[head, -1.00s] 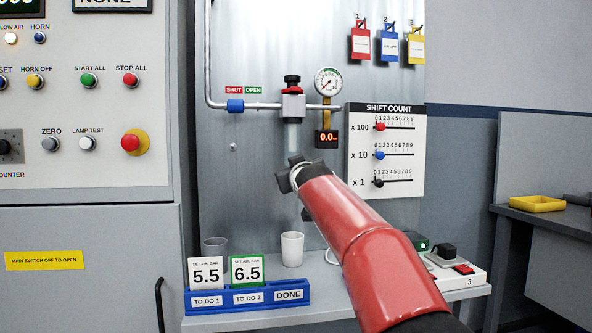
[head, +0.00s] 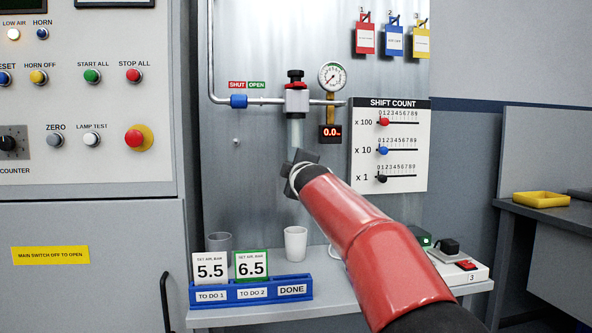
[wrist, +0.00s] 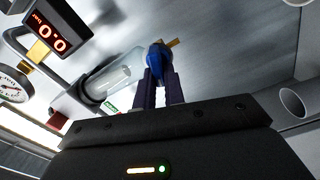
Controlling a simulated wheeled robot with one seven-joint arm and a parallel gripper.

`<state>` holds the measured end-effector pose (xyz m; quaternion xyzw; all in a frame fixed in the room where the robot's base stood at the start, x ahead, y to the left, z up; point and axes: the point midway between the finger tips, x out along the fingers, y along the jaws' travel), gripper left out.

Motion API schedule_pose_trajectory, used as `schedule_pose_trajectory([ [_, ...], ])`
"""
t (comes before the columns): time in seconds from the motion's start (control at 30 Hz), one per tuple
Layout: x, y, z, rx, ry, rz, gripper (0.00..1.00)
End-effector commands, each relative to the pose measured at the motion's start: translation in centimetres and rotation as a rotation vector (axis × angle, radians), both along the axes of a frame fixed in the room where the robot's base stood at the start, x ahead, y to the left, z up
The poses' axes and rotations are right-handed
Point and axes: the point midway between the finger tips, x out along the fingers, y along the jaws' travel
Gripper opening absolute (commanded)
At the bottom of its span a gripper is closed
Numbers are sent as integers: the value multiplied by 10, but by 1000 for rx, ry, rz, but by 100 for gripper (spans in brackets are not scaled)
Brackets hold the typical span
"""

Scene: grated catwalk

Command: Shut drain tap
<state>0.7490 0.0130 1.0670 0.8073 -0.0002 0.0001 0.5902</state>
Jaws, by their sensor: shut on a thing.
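My gripper (head: 300,164) is just under the clear bowl (head: 296,132) of the air regulator (head: 296,101) on the metal panel. In the wrist view, my two dark fingers (wrist: 159,82) are closed on a small blue handle, which looks like the drain tap (wrist: 160,62). A brass-coloured piece (wrist: 173,43) shows beside it. The clear bowl (wrist: 112,78) lies to the left of the fingers there. In the head view my gripper hides the tap. I cannot tell whether the tap is open or shut.
A white cup (head: 295,243) and a grey cup (head: 218,242) stand on the shelf below, behind a blue card rack (head: 250,290). A gauge (head: 333,77) and a display reading 0.0 (head: 330,134) are beside the regulator. A shift-count board (head: 389,145) is to the right.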

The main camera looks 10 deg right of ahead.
Motion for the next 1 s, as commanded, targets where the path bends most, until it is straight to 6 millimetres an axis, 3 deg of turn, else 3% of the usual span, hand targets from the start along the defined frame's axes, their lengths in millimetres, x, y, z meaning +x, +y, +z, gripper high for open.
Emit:
schedule_pose_trajectory([
  [0.4,0,1,-5,-257,3,0,0],
  [1.0,0,1,-6,-326,4,1,0],
])
